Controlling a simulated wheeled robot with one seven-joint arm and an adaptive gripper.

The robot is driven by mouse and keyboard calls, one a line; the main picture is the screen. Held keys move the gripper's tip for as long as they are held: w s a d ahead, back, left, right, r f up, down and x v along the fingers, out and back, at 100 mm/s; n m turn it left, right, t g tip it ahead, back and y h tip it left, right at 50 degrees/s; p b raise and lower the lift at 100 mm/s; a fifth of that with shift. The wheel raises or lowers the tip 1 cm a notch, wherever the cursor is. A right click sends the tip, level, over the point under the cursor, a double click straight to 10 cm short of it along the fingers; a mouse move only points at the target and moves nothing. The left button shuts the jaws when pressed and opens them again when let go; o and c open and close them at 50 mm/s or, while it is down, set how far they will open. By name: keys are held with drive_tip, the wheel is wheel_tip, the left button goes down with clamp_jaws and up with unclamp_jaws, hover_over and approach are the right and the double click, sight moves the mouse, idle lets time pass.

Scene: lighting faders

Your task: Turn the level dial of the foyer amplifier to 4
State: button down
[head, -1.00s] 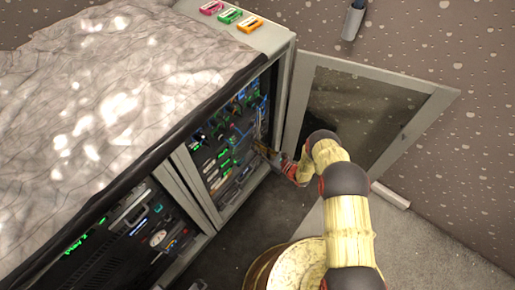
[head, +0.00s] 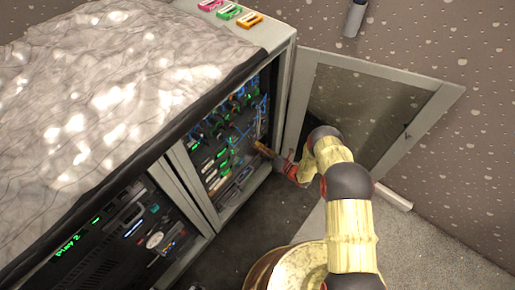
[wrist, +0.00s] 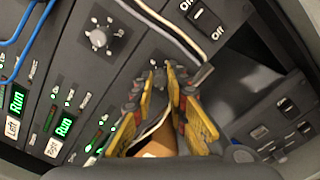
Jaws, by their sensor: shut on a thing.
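My gripper (wrist: 165,73) reaches into the rack (head: 189,170), its yellow fingers closed together at the dark amplifier front. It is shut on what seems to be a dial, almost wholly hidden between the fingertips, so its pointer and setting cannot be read. In the head view my gripper (head: 264,149) is at the right side of the open rack bay. A neighbouring dial (wrist: 97,38) with marks around it is uncovered to the upper left. Green "Run" displays (wrist: 63,127) sit beside labels reading "Left" and "Right". No foyer label is readable.
An On/Off switch (wrist: 197,14) is at the top of the wrist view. White cables (wrist: 170,25) pass just above my fingertips, and blue cables (wrist: 25,40) hang at the left. The open glass door (head: 370,105) stands right of the bay, close to my arm.

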drive_tip(key=m, duration=1.1)
drive_tip(key=shift+f, duration=0.1)
drive_tip(key=shift+m, duration=0.3)
idle(0.3)
drive_tip(key=c, duration=1.8)
unclamp_jaws()
drive_tip(key=shift+o, duration=0.3)
drive_tip(key=shift+d, duration=0.1)
drive_tip(key=v, duration=1.1)
drive_tip(key=shift+s+d, duration=0.3)
